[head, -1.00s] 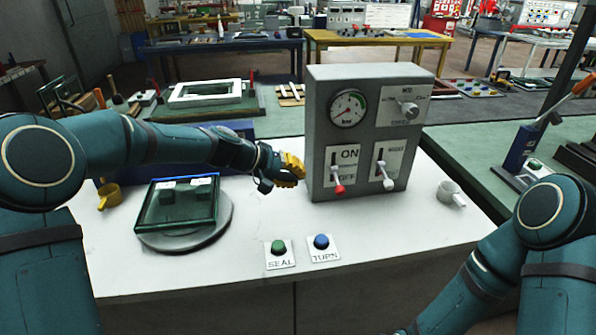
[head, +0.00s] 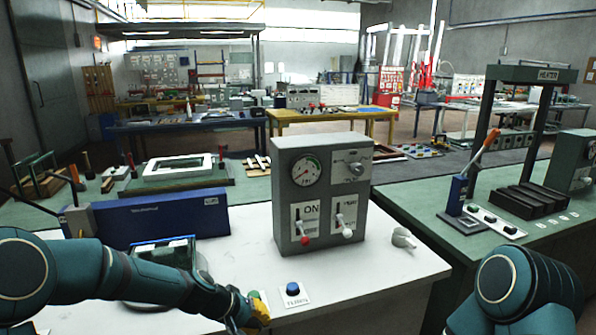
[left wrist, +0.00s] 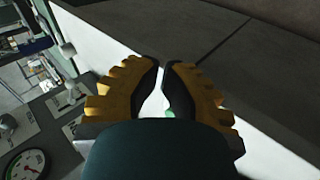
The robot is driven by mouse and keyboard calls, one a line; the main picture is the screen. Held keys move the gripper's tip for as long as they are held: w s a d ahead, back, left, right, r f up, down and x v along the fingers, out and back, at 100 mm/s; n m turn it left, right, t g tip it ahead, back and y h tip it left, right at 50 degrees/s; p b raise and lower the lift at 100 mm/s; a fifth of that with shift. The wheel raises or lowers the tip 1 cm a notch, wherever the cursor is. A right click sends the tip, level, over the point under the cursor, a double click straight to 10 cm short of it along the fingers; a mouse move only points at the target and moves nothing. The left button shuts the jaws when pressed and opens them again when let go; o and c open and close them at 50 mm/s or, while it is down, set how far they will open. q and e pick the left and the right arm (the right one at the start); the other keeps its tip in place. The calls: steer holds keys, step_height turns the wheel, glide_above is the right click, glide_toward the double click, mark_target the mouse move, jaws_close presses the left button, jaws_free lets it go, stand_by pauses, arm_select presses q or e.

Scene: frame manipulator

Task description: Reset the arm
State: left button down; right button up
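My left gripper (head: 257,312), with yellow fingers, is low in the head view, over the front part of the white worktop (head: 395,288). It is just in front of the green button (head: 253,295), which it partly hides, and left of the blue button (head: 293,290). In the left wrist view the two yellow and black fingers (left wrist: 163,65) stand slightly apart, with a narrow gap and nothing held between them. A bit of green shows through the gap. My right arm shows at the lower right of the head view; its gripper is out of frame.
A grey control box (head: 321,200) with gauge and levers stands on the worktop behind the buttons. A glass frame (head: 165,250) is partly hidden behind my left arm. A blue case (head: 150,218) stands at the worktop's back left.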

arm_select(q)
steer(key=s+f+g+y, duration=0.1)
steer(key=s+f, duration=0.8)
steer(key=s, duration=0.3)
steer(key=s+f+m+g+y, duration=0.1)
steer(key=s+f+y, duration=0.1)
steer(key=s+f, duration=0.7)
steer(key=s, duration=0.3)
steer(key=shift+a+f+m, duration=0.3)
steer(key=shift+a+f, duration=0.05)
steer(key=shift+a, duration=0.05)
